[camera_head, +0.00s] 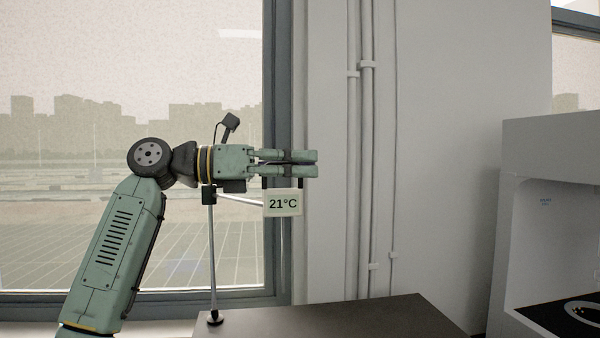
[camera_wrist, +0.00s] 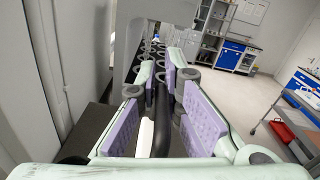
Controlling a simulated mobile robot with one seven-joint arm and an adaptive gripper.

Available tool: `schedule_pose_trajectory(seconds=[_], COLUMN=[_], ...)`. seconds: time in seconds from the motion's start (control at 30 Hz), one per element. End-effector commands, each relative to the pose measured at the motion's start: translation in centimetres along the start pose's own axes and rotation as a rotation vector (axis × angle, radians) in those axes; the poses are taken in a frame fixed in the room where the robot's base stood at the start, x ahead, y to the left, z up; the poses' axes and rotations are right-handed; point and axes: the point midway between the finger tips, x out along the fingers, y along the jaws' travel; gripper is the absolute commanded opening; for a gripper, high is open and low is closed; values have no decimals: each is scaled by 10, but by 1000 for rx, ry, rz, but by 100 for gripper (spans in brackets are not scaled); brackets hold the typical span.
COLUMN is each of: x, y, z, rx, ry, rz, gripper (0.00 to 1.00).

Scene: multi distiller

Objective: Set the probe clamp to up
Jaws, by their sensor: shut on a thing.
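The stand's upright metal rod (camera_head: 212,255) rises from the dark bench in the head view. A black clamp block (camera_head: 209,194) sits near its top, just under my wrist. A pale arm (camera_head: 240,200) runs right from it to a display (camera_head: 283,203) reading 21°C. My gripper (camera_head: 316,163) points right, level, just above the display. In the wrist view, its purple-padded fingers (camera_wrist: 176,98) are closed around a black bar (camera_wrist: 162,125), with a white piece beside it. The fingers hide most of the bar in the head view, so I cannot tell how it joins the clamp.
The dark bench top (camera_head: 340,315) is below the gripper. Wall pipes (camera_head: 368,150) run behind it to the right. A grey cabinet-like machine (camera_head: 550,220) stands at the far right. A cart (camera_wrist: 295,125) and open floor show in the wrist view.

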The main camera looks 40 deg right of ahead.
Motion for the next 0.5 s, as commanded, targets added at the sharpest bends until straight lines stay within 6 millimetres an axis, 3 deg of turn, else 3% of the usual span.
schedule_pose_trajectory(seconds=[0.13, 0.2, 0.5], x=[-2, -2, -1], y=[-2, -2, -1], z=[7, 7, 4], rx=[4, 4, 2], ry=[-17, -17, -11], rz=[1, 1, 2], gripper=[0, 11, 28])
